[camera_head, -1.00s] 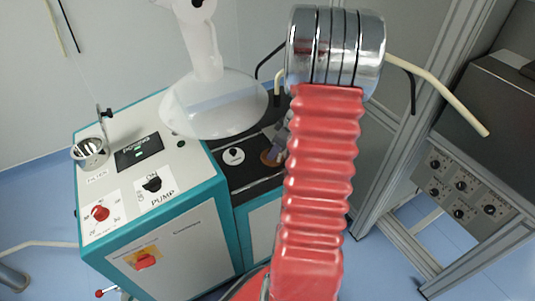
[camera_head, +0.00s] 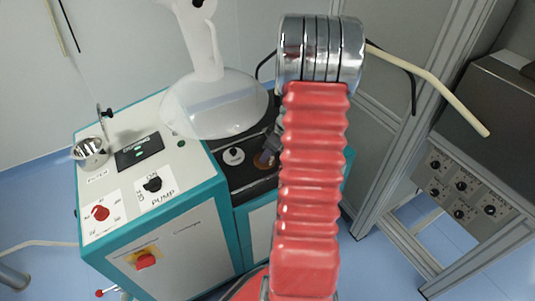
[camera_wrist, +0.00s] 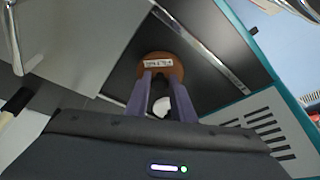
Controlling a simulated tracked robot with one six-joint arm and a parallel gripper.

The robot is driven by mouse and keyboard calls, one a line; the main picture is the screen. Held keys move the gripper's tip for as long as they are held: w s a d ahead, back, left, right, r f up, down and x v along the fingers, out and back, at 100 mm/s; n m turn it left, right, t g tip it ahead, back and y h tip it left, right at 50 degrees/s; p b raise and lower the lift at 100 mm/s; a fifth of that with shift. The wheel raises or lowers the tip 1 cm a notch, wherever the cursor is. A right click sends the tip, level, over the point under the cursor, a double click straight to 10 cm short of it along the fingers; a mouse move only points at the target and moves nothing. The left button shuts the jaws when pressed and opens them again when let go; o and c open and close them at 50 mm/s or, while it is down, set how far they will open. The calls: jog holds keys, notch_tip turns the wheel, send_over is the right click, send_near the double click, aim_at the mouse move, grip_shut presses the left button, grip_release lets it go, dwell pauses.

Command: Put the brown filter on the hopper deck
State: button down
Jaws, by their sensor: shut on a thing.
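The brown filter (camera_wrist: 160,66) is a round disc with a small white label, at the tips of my gripper (camera_wrist: 163,84) in the wrist view. The two purple-grey fingers are shut on it. In the head view, the filter (camera_head: 265,160) shows small and partly hidden beside my gripper (camera_head: 272,148), over the dark deck of the teal-edged machine. This black deck (camera_head: 248,178) also shows behind the filter in the wrist view (camera_wrist: 190,66). I cannot tell whether the filter touches it. No readable label marks this deck as the hopper deck.
A grey frame (camera_head: 400,190) stands right.

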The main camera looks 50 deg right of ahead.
jog(key=c, duration=1.5)
grip_release()
jog(key=shift+f, duration=0.1)
jog(key=v, duration=1.2)
